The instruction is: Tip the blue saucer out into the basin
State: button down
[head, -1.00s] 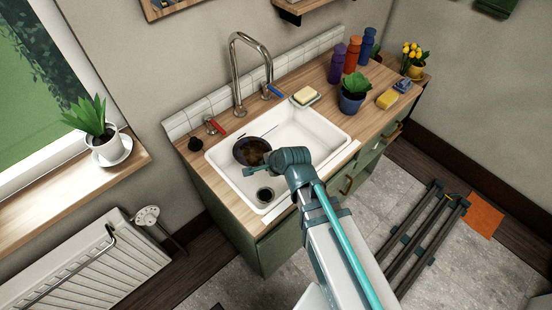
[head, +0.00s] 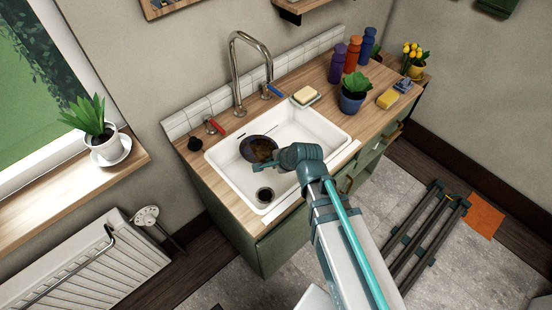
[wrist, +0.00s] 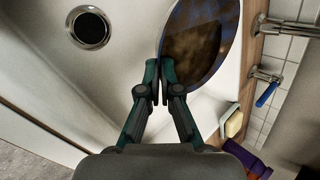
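The blue saucer (head: 245,147) is dark blue with brown, patchy matter on its face. It is over the white basin (head: 311,125), tilted, its face partly towards the head camera. My gripper (head: 279,160) is at the saucer's right edge. In the wrist view, the saucer (wrist: 203,80) stands nearly edge-on, and the fingertips of my gripper (wrist: 160,72) are close together on its rim. The basin's drain (wrist: 89,28) shows at upper left there. I cannot tell whether any brown matter has fallen into the basin.
A curved tap (head: 236,75) stands behind the basin, with red and blue handles. A soap dish (head: 306,96) is at the basin's back right corner. A potted plant (head: 354,92), several bottles (head: 352,55) and a yellow sponge (head: 387,99) stand on the counter to the right.

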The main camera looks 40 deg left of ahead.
jog(key=shift+w+d, duration=0.1)
jog(key=shift+w, duration=0.1)
jog(key=shift+w, duration=0.1)
dwell(0.4)
jog(key=shift+g, duration=0.3)
jog(key=shift+r+y, duration=0.1)
jog(key=shift+y, duration=0.2)
jog(key=shift+w+r+m+g, duration=0.1)
jog(key=shift+r+m+g, duration=0.05)
jog(key=shift+m+g, duration=0.2)
jog(key=shift+w+r+g+y, duration=0.15)
jog(key=shift+r+g+y, duration=0.2)
jog(key=shift+g, duration=0.2)
dwell(0.5)
jog(key=shift+w+d+r+m+g+y, duration=0.15)
jog(key=shift+w+r+m+g+y, duration=0.15)
jog(key=shift+m+g+y, duration=0.4)
dwell(0.8)
